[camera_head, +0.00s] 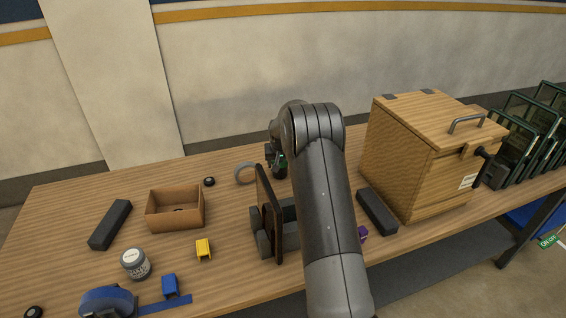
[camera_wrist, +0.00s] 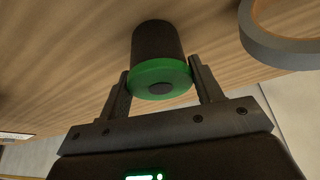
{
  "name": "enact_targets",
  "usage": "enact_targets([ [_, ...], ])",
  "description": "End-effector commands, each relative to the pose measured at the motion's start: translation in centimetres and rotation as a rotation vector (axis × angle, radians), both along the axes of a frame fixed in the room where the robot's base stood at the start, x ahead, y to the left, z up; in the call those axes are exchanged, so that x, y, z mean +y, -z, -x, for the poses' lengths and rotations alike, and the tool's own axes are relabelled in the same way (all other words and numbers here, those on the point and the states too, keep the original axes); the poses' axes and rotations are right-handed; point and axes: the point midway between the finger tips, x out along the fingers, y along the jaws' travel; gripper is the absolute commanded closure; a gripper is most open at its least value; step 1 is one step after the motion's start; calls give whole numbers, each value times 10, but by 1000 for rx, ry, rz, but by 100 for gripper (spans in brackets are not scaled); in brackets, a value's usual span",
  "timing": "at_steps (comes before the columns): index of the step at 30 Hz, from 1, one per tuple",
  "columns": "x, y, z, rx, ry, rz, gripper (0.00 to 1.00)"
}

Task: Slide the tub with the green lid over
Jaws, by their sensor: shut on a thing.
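The tub with the green lid is a dark cylinder (camera_wrist: 157,42) with a bright green rim (camera_wrist: 160,72) around a dark centre. In the wrist view it is between the two fingers of my gripper (camera_wrist: 161,84), which is shut on it at the lid end. In the head view the tub (camera_head: 280,172) shows small and dark toward the back middle of the table, just left of my arm. My arm and wrist partly cover it and the gripper there.
A grey ring (camera_head: 245,173) lies just left of the tub. A dark upright panel on a stand (camera_head: 268,215) is in front. A wooden box (camera_head: 400,165) and a dark block (camera_head: 377,211) stand to the right. A cardboard box (camera_head: 175,220) is left. Some table behind is clear.

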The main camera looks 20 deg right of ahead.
Motion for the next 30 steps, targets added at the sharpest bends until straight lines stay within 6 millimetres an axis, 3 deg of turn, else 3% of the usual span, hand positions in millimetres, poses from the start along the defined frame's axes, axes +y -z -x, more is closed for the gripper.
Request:
enact_targets([
  [6, 0, 0, 0, 0, 0, 0, 69],
  [7, 0, 0, 0, 0, 0, 0, 39],
  [15, 0, 0, 0, 0, 0, 0, 17],
  [24, 0, -2, 1, 0, 0, 0, 15],
  [30, 2, -25, 9, -2, 0, 0, 15],
])
